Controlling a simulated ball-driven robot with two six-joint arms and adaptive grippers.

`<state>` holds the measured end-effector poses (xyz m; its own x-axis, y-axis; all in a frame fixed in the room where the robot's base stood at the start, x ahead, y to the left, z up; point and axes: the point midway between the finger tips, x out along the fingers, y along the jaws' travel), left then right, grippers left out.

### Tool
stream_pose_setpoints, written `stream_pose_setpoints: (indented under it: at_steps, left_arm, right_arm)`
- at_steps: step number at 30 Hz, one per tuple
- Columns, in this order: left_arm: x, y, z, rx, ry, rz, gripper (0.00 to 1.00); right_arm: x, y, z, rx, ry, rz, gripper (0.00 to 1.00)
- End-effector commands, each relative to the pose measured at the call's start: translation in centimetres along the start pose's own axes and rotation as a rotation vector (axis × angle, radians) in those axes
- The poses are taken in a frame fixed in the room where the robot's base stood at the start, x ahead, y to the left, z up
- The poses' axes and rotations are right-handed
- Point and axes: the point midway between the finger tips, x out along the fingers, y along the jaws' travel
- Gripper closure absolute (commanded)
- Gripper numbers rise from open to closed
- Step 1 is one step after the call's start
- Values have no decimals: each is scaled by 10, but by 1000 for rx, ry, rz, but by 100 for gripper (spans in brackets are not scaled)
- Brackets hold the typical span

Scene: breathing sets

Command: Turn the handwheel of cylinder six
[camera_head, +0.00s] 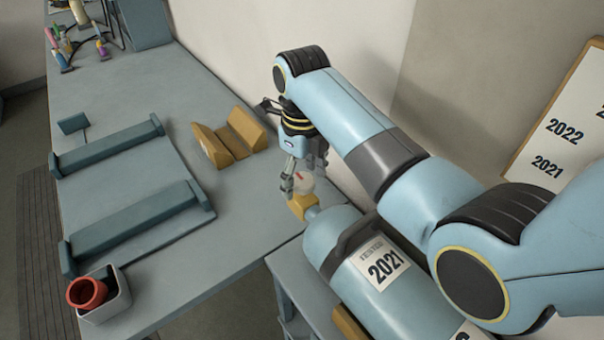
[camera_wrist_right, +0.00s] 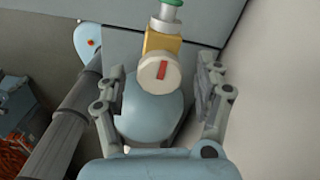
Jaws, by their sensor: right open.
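A light-blue cylinder (camera_head: 335,240) with a label reading 2021 lies at the lower middle of the head view. A second label at the picture's bottom edge shows part of a digit, perhaps a 6. Its brass valve (camera_head: 301,207) carries a pale handwheel (camera_head: 303,184) with a red mark. In the wrist view the handwheel (camera_wrist_right: 155,74) faces me, the red mark nearly upright, in front of the brass valve (camera_wrist_right: 163,45). My right gripper (camera_head: 301,176) is open, its fingers apart on either side of the handwheel, with gaps visible in the wrist view. My left gripper is out of view.
A grey bench (camera_head: 190,90) holds a cradle with two rails (camera_head: 130,220), an ochre V-block (camera_head: 240,135) and a grey cup (camera_head: 108,300) with a red piece in it. The wall (camera_head: 290,30) stands close behind my right gripper. A board with year labels (camera_head: 560,140) is at right.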

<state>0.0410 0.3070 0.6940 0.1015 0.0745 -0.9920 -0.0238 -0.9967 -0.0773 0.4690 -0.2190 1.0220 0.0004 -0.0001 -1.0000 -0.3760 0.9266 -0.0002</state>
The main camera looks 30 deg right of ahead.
Motion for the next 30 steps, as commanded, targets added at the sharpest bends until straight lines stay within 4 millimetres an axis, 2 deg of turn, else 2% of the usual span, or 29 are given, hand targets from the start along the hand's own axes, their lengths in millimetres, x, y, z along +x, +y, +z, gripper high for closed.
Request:
stream_pose_setpoints:
  at_steps: [4, 12, 15, 30]
  left_arm:
    - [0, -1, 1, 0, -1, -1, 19]
    - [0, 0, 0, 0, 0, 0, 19]
    - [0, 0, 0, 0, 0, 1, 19]
    - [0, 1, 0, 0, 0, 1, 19]
  right_arm:
    - [-12, 0, 1, 0, -2, -1, 31]
    - [-59, -1, 1, 0, -4, -2, 31]
    - [-69, 0, 1, 0, -3, -2, 31]
    - [-75, 0, 0, 0, 0, 0, 31]
